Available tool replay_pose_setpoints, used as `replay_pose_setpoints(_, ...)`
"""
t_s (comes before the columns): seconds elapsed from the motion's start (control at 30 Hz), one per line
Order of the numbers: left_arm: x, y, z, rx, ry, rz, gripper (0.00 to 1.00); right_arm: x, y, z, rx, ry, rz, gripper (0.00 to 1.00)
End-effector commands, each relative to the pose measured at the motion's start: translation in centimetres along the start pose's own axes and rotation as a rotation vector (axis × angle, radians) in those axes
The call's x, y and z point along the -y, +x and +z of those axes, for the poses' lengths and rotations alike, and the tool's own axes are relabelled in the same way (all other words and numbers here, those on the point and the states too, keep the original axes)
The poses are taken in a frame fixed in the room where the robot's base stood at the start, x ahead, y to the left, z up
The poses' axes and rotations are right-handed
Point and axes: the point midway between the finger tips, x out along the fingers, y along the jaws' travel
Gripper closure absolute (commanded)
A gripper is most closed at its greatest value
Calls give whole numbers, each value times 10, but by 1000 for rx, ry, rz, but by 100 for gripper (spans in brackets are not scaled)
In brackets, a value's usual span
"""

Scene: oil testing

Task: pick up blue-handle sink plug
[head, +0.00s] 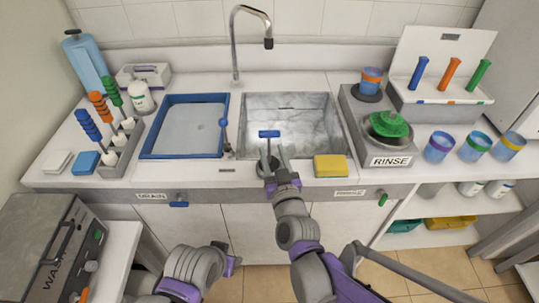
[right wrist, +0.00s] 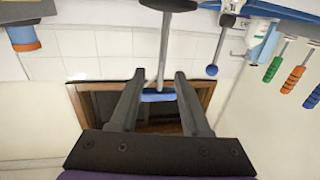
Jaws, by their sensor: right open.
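The sink plug has a blue bar handle (head: 269,134) on a thin grey stem and stands at the front left edge of the sink (head: 329,103). Its dark round base is partly hidden by my right gripper (head: 276,158). In the right wrist view the blue handle (right wrist: 158,97) lies between the two spread fingers of the right gripper (right wrist: 160,75), with the stem running up to the grey base. The right gripper is open; I cannot tell whether a finger touches the handle.
A blue-ball lever (head: 224,123) stands close left of the plug, beside the blue tray (head: 231,98). A yellow sponge (head: 331,166) lies to the right. The sink basin is open and clear.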

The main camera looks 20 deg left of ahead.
Motion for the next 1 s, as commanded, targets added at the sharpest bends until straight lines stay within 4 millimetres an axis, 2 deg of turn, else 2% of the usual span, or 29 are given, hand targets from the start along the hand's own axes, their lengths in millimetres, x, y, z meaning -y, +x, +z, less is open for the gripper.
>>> replay_pose_setpoints(0.1,0,-2,-2,-1,0,0,50,2,20,-2,0,0,0,53)
replay_pose_setpoints(0.2,0,-3,-2,-1,0,0,50,2,32,-2,0,0,0,53)
replay_pose_setpoints(0.5,0,-3,-2,-1,0,0,50,2,37,-1,0,0,0,53)
replay_pose_setpoints(0.57,0,-3,-2,-1,0,0,50,2,37,-1,0,0,0,62)
replay_pose_setpoints(0.77,0,-3,-2,-1,0,0,50,2,36,-1,0,0,0,98)
replay_pose_setpoints(1.0,0,-3,-2,-1,0,0,50,2,36,-1,0,0,0,100)
